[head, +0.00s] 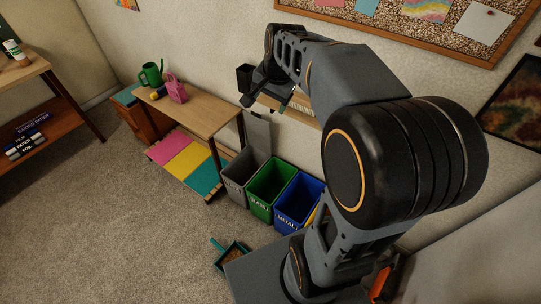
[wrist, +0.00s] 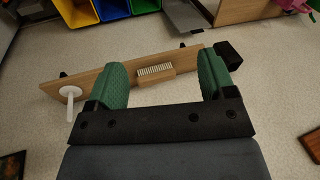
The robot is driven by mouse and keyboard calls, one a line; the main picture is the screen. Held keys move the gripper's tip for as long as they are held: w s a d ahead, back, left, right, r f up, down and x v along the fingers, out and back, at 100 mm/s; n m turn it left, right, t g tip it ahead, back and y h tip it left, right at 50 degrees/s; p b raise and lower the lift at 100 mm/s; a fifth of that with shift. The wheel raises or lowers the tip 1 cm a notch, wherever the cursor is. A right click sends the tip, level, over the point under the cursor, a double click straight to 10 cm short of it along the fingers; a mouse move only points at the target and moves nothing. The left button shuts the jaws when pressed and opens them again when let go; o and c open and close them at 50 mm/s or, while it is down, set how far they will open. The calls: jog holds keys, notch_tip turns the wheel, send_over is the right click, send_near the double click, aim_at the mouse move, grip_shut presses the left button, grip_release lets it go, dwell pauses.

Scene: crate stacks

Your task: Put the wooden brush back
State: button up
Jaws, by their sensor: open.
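The wooden brush (wrist: 155,73) shows in the wrist view as a small wooden block with pale bristles. It is at a long wooden board (wrist: 95,79) by the wall, which also shows partly behind my arm in the head view (head: 303,114). My gripper (wrist: 165,62) has green fingers, open and empty, one to each side of the brush in the picture. I cannot tell how far the brush is beyond the fingertips. In the head view my gripper (head: 272,97) is near the board and the brush cannot be made out.
A white peg-like piece (wrist: 69,96) is near one board end and a black box (wrist: 229,54) near the other. Below stand grey, green (head: 259,198) and blue (head: 289,208) bins. A desk (head: 190,105) stands left. Open carpet (head: 110,235) and a teal dustpan (head: 229,252) lie in front.

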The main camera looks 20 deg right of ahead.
jog(key=s+a+f+n, duration=0.2)
jog(key=s+a+n, duration=0.1)
jog(key=s+n, duration=0.2)
jog(key=s+a+f+n, duration=0.3)
jog(key=s+n, duration=0.2)
jog(key=s, duration=0.4)
jog(key=shift+a+f+n+t+h, duration=0.15)
jog(key=shift+a+n+t+h, duration=0.05)
jog(key=shift+n+t+h, duration=0.1)
jog(key=shift+s, duration=0.15)
